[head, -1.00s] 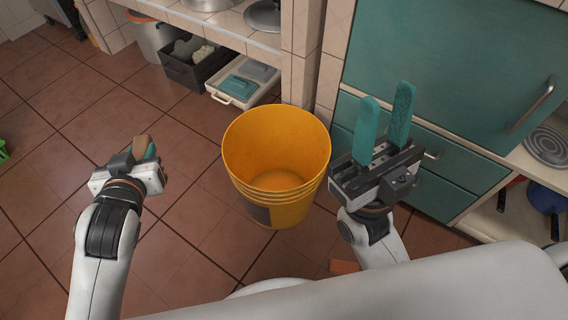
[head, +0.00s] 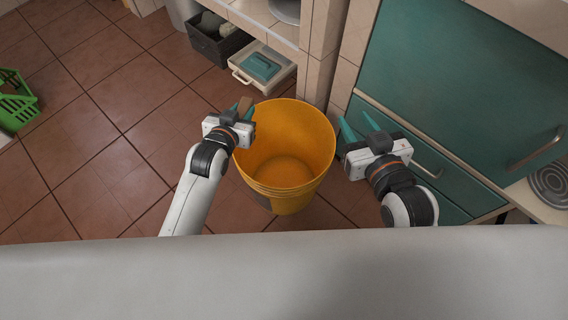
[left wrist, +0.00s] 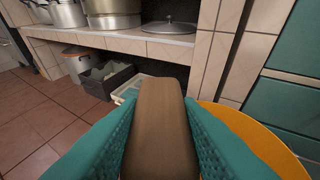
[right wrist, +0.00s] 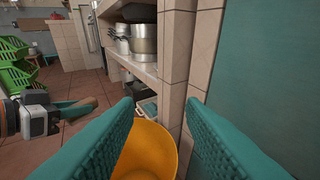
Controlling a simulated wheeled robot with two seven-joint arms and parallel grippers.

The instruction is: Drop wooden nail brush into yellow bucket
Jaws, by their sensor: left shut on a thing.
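The wooden nail brush (left wrist: 163,125) is a brown block between the teal fingers of my left gripper (head: 240,108), which is shut on it. In the head view the brush (head: 245,103) shows as a small brown end at the bucket's upper left rim. The yellow bucket (head: 315,170) stands on the floor between my two grippers, and its visible inside is empty. In the left wrist view the bucket (left wrist: 262,138) lies behind and right of the brush.
A teal cabinet (head: 450,90) stands close on the right. A tiled shelf (left wrist: 120,42) with pots is behind, with a dark crate (head: 217,42) and a white tray (head: 264,68) beneath. Green baskets (head: 16,102) are far left. The tiled floor left of the bucket is clear.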

